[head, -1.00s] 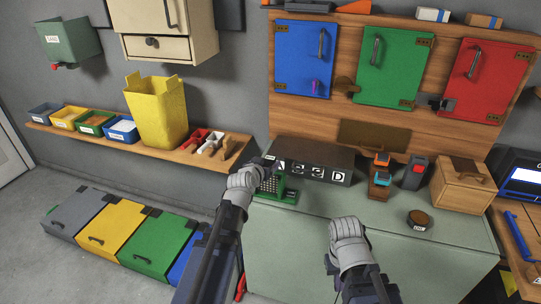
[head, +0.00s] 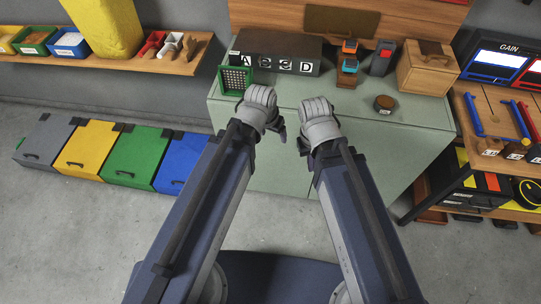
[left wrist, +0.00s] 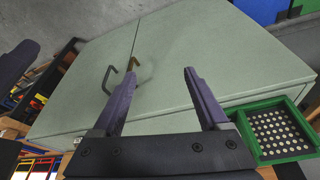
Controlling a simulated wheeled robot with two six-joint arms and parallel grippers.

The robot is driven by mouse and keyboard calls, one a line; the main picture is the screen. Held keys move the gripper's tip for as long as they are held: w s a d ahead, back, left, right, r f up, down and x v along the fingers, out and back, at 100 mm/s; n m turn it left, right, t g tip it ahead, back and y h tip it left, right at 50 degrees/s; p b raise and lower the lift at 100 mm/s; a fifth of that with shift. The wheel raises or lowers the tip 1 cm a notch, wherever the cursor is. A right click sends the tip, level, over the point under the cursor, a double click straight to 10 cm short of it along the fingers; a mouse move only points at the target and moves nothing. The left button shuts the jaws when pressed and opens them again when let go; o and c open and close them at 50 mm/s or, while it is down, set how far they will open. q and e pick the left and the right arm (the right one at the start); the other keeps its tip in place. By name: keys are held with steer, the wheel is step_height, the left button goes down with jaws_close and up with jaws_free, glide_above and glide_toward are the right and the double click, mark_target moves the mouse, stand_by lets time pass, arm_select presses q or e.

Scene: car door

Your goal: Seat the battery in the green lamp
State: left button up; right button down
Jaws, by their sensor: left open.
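The green lamp (head: 223,81), a green-framed box with a grid of pale dots, stands at the left end of the cabinet top. It also shows at the right of the left wrist view (left wrist: 250,136). My left gripper (head: 280,130) is in front of the cabinet's front edge, right of and nearer than the lamp. In the left wrist view its fingers (left wrist: 158,85) are apart with nothing between them. My right gripper (head: 303,143) is beside it; its jaws are too unclear to judge. I cannot pick out a battery for certain.
On the cabinet top (head: 345,108) stand a dark lettered box (head: 275,67), small orange-and-blue-topped items (head: 348,62), a red-topped grey item (head: 381,60), a wooden box (head: 427,72) and a round dark puck (head: 384,103). Coloured bins (head: 85,158) stand on the floor left.

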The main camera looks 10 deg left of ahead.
arm_select(q)
steer(key=s+g+y, duration=0.2)
steer(key=s+g, duration=0.1)
steer(key=s, duration=0.6)
steer(key=shift+d+f+g+y, duration=0.3)
steer(key=shift+d+f, duration=0.05)
steer(key=shift+f, duration=0.05)
steer(key=shift+w, duration=0.1)
step_height(320, 180, up, 3)
steer(key=p, duration=0.3)
stand_by(1.1)
